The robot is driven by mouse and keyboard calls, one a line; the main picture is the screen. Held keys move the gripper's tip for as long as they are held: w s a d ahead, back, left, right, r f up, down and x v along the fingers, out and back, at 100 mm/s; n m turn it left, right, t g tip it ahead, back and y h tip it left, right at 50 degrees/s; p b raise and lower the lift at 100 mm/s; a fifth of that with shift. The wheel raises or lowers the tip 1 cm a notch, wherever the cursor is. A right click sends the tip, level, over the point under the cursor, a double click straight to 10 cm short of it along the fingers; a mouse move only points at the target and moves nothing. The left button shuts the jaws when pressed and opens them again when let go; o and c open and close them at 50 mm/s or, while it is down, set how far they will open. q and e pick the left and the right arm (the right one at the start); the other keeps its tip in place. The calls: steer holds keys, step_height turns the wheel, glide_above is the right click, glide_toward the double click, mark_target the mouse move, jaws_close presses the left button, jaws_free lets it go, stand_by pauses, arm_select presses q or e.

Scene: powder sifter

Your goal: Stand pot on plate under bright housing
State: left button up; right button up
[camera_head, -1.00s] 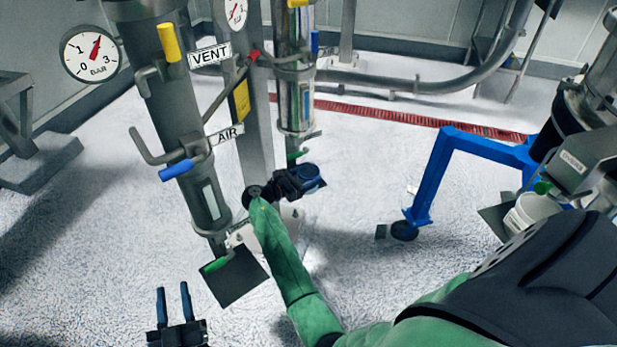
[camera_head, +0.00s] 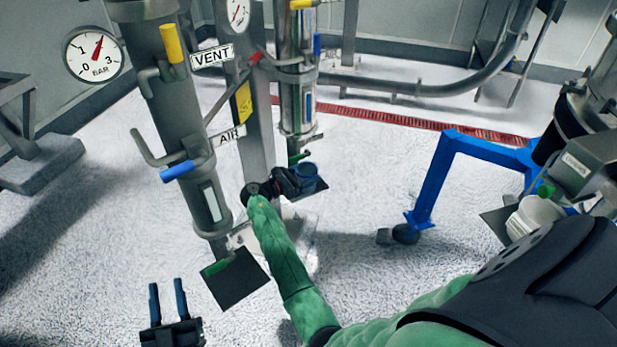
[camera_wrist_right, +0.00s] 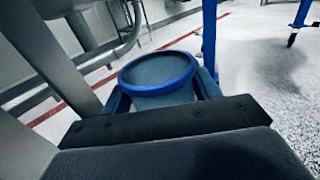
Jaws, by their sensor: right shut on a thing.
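A blue pot (camera_head: 306,178) is in my right gripper (camera_head: 297,180), low by the foot of the bright, shiny housing (camera_head: 297,95). In the right wrist view the pot (camera_wrist_right: 158,76) is upright, its open rim facing up, between the blue fingers of my right gripper (camera_wrist_right: 160,95). A dark plate (camera_head: 318,188) shows partly beneath the pot under the bright housing. I cannot tell whether the pot touches it. My left gripper (camera_head: 167,300) is open and empty at the bottom left, above the floor.
A dull grey housing (camera_head: 190,130) with a blue handle stands left, over another dark plate (camera_head: 238,280). A blue frame leg (camera_head: 435,185) on a castor stands right, near a white container (camera_head: 535,215). Open floor lies between.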

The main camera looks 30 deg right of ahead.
mark_target(301, 169)
steer(key=shift+w+d, duration=0.1)
steer(key=shift+w, duration=0.95)
arm_select(q)
steer(key=shift+f, duration=0.25)
arm_select(e)
steer(key=shift+w, duration=1)
arm_select(q)
steer(key=shift+f, duration=0.1)
arm_select(e)
steer(key=shift+f, duration=0.55)
steer(key=o, duration=1.1)
steer(key=shift+c, duration=0.2)
